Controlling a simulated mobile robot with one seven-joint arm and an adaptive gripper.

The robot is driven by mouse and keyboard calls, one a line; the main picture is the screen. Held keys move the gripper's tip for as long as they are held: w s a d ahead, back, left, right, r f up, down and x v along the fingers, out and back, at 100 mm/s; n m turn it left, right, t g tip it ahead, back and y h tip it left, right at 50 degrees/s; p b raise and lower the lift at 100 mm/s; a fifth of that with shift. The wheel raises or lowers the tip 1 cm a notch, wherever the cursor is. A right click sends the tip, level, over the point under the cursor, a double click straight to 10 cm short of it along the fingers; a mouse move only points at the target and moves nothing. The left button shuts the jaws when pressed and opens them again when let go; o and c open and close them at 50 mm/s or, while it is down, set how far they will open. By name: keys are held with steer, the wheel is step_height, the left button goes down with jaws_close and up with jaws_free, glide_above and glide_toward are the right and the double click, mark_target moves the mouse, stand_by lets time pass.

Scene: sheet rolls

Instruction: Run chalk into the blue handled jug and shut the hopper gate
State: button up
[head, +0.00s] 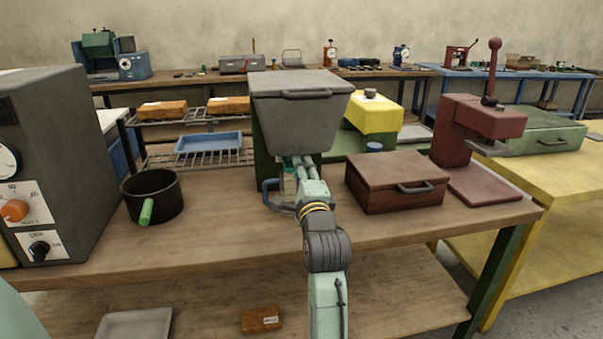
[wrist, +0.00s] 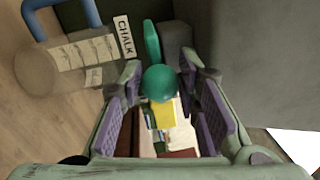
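The grey hopper (head: 302,115) stands on a green frame on the wooden bench. The clear jug (head: 288,186) with a blue handle (head: 269,190) stands under it, partly hidden by my arm. In the wrist view the jug (wrist: 70,68) is at the left, beside a CHALK label (wrist: 125,38); I cannot tell whether chalk is in it. A round green knob (wrist: 160,83) shows beside a green plate (wrist: 152,42); the gate's position is unclear. My gripper (wrist: 165,112) is open, its purple pads apart on either side of the view below the knob. It also shows in the head view (head: 304,164), before the hopper.
A dark pot (head: 153,196) with a green handle and a grey machine (head: 50,165) stand at left. A brown lidded box (head: 396,182) and a red press (head: 470,145) stand at right. The bench front between pot and box is clear apart from my arm.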

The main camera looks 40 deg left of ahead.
jaws_close()
steer(key=shift+d, duration=0.1)
stand_by(0.4)
steer(key=v, duration=0.3)
steer(key=shift+r+p, duration=0.15)
steer(key=shift+p, duration=0.2)
steer(key=shift+o, duration=1)
jaws_free()
steer(key=v, duration=1.2)
